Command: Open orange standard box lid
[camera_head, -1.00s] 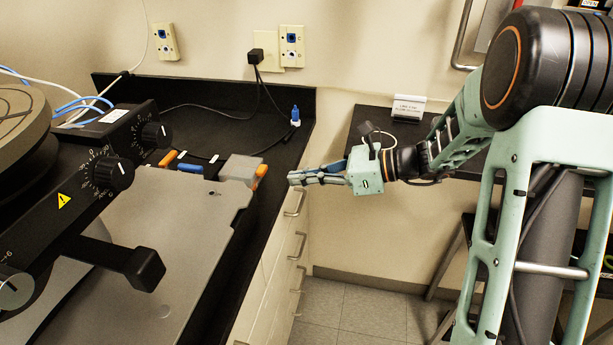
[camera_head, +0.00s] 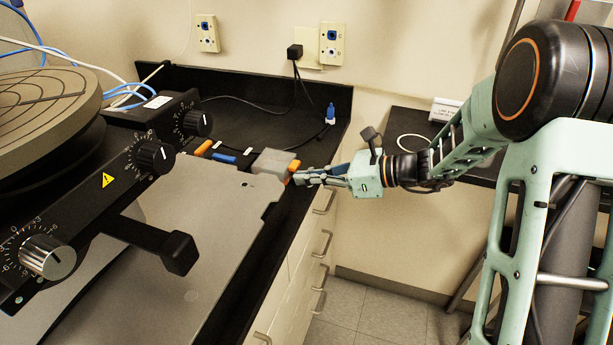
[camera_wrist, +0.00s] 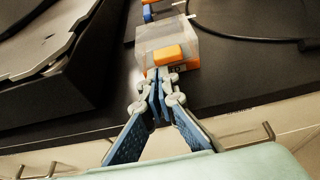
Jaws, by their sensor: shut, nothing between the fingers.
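The orange standard box (camera_head: 272,162) is a small translucent grey box with an orange tab (camera_head: 294,166) on its side facing me. It sits on the black bench and its lid looks closed. In the wrist view the box (camera_wrist: 185,35) is straight ahead, with the orange tab (camera_wrist: 168,54) toward me. My gripper (camera_head: 299,179) is shut and empty, at the right of the box. In the wrist view its fingertips (camera_wrist: 158,74) lie just below the orange tab; I cannot tell whether they touch it.
Other small boxes with orange (camera_head: 203,147) and blue (camera_head: 224,158) parts stand to the left. The profiler with black knobs (camera_head: 156,157) and a grey plate (camera_head: 200,215) fills the left. Cables cross the bench behind. Drawer handles (camera_head: 322,245) line the bench front.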

